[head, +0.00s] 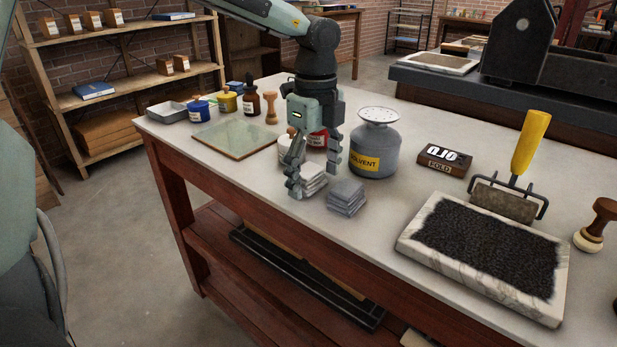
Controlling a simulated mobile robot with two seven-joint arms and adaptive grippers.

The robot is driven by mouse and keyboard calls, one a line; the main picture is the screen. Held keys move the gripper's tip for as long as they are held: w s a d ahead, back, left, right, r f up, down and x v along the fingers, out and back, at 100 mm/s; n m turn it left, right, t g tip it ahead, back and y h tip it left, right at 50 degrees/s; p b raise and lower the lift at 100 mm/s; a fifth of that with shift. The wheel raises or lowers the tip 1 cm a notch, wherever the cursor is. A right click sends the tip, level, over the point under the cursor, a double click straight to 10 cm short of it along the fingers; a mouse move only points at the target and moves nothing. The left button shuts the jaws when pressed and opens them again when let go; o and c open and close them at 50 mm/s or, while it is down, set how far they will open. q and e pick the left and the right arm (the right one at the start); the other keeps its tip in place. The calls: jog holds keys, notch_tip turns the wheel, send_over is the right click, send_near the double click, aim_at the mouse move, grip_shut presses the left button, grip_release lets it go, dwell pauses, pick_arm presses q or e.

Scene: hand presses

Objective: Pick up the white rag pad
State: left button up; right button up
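The white rag pad (314,183) is a small folded stack on the bench near its front edge. It is partly hidden by my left gripper (313,176). The gripper points down with its two fingers apart, one at the pad's left side and one behind its right side. I cannot tell whether either finger touches the pad. A grey rag stack (347,197) lies just right of the white one. My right gripper is not in view.
A grey solvent can (374,150) stands right of the gripper, and a white tub (290,150) is close behind it. A glass plate (238,139) lies left. A marble slab (430,250) with a black surface, a yellow-handled roller (530,142) and a counter block (444,160) are at right.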

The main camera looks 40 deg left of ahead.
aim_at(314, 174)
pick_arm(q)
jog(key=c, duration=1.1)
notch_tip(314, 174, up, 10)
jog(key=shift+b, duration=0.3)
jog(key=shift+c, duration=0.2)
jog(key=o, duration=0.6)
jog(key=c, duration=0.5)
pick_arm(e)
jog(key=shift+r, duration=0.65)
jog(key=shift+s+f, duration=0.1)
pick_arm(q)
jog(key=shift+s, duration=0.1)
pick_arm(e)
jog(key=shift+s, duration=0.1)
